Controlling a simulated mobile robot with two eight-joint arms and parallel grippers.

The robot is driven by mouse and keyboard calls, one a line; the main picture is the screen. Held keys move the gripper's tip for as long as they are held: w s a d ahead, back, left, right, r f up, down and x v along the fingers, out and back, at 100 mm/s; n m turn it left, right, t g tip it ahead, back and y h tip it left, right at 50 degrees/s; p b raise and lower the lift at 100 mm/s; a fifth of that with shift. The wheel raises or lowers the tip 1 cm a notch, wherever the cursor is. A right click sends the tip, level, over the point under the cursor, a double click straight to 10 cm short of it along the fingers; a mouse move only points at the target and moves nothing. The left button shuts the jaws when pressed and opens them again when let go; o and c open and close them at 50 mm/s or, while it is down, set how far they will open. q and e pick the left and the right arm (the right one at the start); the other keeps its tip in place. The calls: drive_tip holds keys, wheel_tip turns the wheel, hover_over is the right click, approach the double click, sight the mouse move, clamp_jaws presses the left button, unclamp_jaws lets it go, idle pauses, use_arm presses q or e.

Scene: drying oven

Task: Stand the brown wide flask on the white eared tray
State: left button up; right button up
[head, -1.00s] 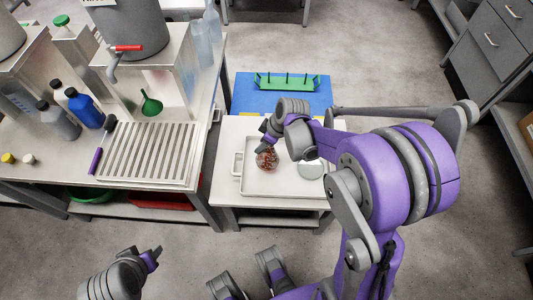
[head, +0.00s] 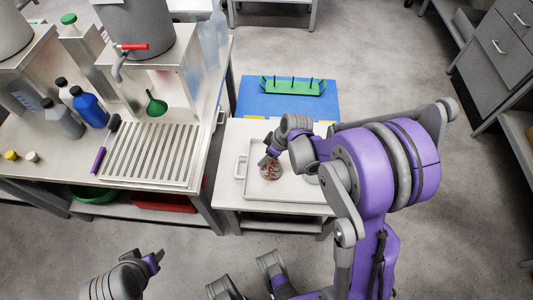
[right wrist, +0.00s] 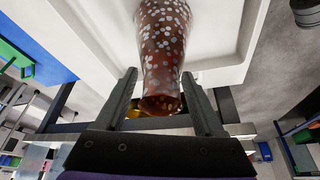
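The brown wide flask (head: 270,172), reddish-brown with pale speckles, is over the left part of the white eared tray (head: 252,190). In the right wrist view the flask (right wrist: 163,45) runs between the fingers, its wide end against the white tray area; I cannot tell whether it bears on the floor. My right gripper (head: 268,157) is at its upper part, with a finger on each side, shut on it as far as I can see. My left gripper (head: 154,260) is low at the left, away from the tray and apparently empty; its opening is unclear.
Behind the tray, a green rack with pegs (head: 292,87) stands on a blue surface (head: 255,97). A steel bench with bottles and a ribbed drainer (head: 150,152) is at the left.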

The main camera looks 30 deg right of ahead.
sight(278, 164)
drive_tip(key=shift+r, duration=0.2)
drive_tip(key=p+v, duration=0.3)
drive_tip(key=v, duration=0.8)
drive_tip(key=s+a+r+m+h, duration=0.1)
drive_tip(key=s+a+r+m, duration=0.1)
drive_tip(key=s, duration=0.5)
drive_tip(key=s+a+r+m+t+h, duration=0.1)
drive_tip(key=s+a+r+m, duration=0.1)
drive_tip(key=s+a+m, duration=0.3)
drive_tip(key=s+a, duration=0.1)
drive_tip(key=s, duration=0.2)
drive_tip(key=shift+h, duration=0.4)
